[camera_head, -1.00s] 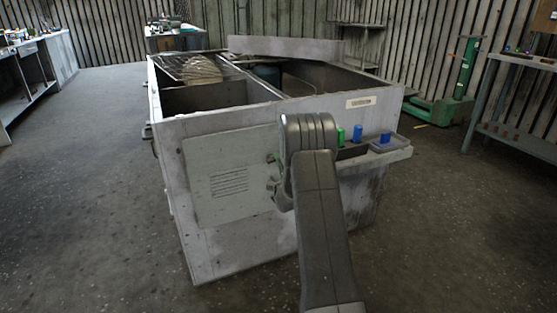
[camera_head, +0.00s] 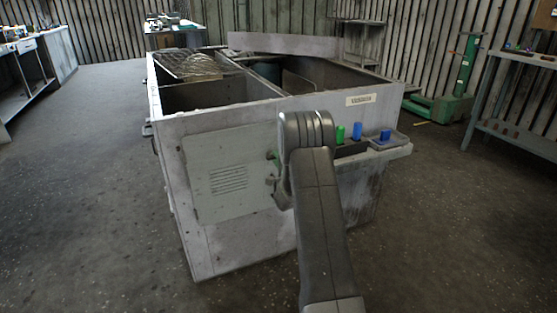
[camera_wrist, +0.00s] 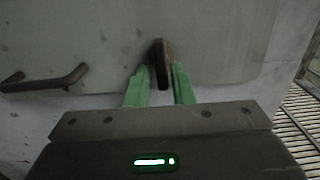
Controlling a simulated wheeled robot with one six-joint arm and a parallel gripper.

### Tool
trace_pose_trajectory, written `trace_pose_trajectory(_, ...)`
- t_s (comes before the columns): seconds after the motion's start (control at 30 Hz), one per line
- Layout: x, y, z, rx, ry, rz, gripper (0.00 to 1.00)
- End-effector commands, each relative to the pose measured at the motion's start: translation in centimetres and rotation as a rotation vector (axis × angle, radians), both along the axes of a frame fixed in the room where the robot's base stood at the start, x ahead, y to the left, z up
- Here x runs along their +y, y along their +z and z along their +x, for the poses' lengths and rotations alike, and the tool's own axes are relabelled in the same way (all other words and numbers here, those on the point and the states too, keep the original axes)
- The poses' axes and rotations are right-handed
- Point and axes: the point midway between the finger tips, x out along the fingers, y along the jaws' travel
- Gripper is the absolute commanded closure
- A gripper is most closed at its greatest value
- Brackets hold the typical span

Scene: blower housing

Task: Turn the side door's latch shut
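The side door (camera_head: 230,180) is a pale grey panel with vent slots on the near face of the blower housing (camera_head: 235,252). It looks flush with the face. In the wrist view the latch (camera_wrist: 160,62) is a dark, rounded lever, standing nearly upright in the picture. My gripper (camera_wrist: 160,75) has its two green fingers on either side of the latch. The right finger is very close to it, and a small gap shows on the left. Contact is not clear. In the head view my arm hides most of the gripper and the latch.
A dark bar handle (camera_wrist: 48,80) sits left of the latch in the wrist view. A ledge (camera_head: 390,153) with blue and green pieces juts from the housing, right of my arm. A green pallet jack (camera_head: 455,90) and a bench (camera_head: 520,140) stand farther right. Floor at left is clear.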

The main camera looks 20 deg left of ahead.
Motion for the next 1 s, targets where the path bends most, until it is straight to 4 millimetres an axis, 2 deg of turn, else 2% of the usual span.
trace_pose_trajectory(0.33, -0.2, 0.2, 0.1, -0.002, -0.003, 0.002, 0.67)
trace_pose_trajectory(0.47, -0.8, 0.3, -0.4, -0.003, -0.004, 0.003, 0.67)
trace_pose_trajectory(1.0, -8.6, 0.2, -7.2, 0.001, -0.003, 0.001, 0.67)
